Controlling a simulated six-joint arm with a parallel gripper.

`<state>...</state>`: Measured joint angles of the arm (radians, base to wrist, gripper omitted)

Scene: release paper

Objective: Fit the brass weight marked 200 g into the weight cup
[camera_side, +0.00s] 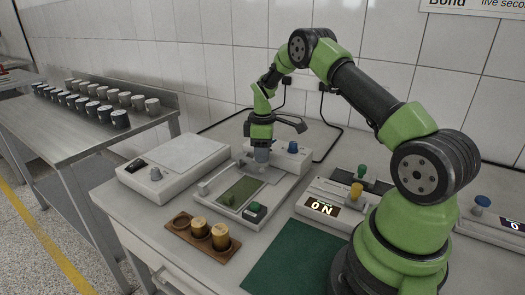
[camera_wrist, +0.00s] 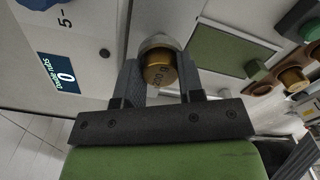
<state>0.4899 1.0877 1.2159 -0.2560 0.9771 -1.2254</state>
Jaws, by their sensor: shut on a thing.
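The brass weight (camera_wrist: 158,72), its top marked 200 g, sits between the two fingers of my gripper (camera_wrist: 160,82) in the wrist view. My gripper is shut on it. A pale grey rounded rim (camera_wrist: 158,40), apparently the weight cup, shows just beyond the weight. I cannot tell whether the weight is inside it or above it. In the side view my gripper (camera_side: 262,150) points down at the back of the white tester with the green pad (camera_side: 240,192). The fingers hide most of the weight and cup there.
A wooden rack (camera_side: 178,235) in front holds two brass weights (camera_side: 199,226) and has an empty left hole. A white box (camera_side: 175,165) stands left of the tester. A unit with a lit display (camera_side: 322,207) stands right. A green mat (camera_side: 290,262) lies at the front.

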